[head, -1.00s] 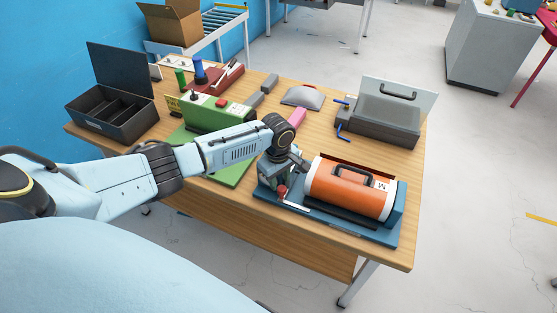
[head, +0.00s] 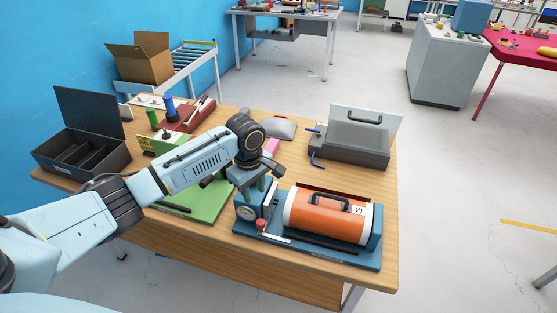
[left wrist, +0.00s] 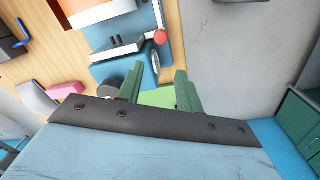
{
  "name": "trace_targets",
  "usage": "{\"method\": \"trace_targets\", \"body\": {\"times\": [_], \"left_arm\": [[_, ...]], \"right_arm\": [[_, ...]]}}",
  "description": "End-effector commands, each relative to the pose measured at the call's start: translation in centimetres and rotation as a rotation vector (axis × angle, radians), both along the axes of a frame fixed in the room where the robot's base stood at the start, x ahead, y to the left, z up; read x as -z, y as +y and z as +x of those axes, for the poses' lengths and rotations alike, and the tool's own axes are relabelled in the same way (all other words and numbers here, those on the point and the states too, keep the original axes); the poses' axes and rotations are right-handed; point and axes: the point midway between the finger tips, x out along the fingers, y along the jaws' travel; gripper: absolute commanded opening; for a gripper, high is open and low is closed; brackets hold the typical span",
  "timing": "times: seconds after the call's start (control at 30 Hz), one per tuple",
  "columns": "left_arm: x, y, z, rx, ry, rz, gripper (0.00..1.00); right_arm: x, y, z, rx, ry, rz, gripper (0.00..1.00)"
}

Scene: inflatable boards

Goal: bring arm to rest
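My left arm (head: 190,168) reaches in from the left over the wooden table. My left gripper (head: 259,190) points down at the left end of the blue stand with the orange cylinder (head: 315,215). In the left wrist view, the two green fingers of my left gripper (left wrist: 158,88) stand apart with nothing between them. Beyond them show the stand's blue base (left wrist: 112,66), its red knob (left wrist: 160,35) and a round gauge. My right gripper is not in view.
On the table are a green board (head: 205,205), an open black case (head: 85,150), a pink block (left wrist: 66,89) and a grey case with raised lid (head: 350,150). A cardboard box (head: 142,62) stands behind.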

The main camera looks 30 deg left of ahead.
Motion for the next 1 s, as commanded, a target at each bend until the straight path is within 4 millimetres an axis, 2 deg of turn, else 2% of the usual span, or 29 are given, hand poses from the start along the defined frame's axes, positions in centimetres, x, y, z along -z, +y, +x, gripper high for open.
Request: {"method": "trace_targets", "body": {"times": [0.17, 0.27, 0.33, 0.5, 0.67, 0.8, 1.0], "left_arm": [[0.2, -0.2, -0.1, 0.009, 0.001, -0.001, 0.36], [1.1, -1.6, -1.1, 0.084, -0.002, -0.009, 0.36], [2.3, -3.3, -2.5, 0.193, -0.010, -0.016, 0.36], [5.1, -8.9, -8.0, 0.562, -0.077, -0.044, 0.36], [5.8, -12.2, -13.4, 0.865, -0.173, -0.040, 0.36], [5.3, -13.0, -17.8, 1.064, -0.245, 0.007, 0.36], [4.0, -12.2, -21.9, 1.227, -0.282, 0.094, 0.36]], "right_arm": [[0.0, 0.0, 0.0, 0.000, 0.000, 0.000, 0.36], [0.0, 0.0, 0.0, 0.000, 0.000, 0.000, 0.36], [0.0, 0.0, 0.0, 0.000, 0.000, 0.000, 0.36], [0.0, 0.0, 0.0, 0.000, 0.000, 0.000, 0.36], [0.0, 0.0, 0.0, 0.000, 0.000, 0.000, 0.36], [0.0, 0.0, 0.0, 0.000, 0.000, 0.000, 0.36], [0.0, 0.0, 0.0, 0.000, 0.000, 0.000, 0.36]]}}
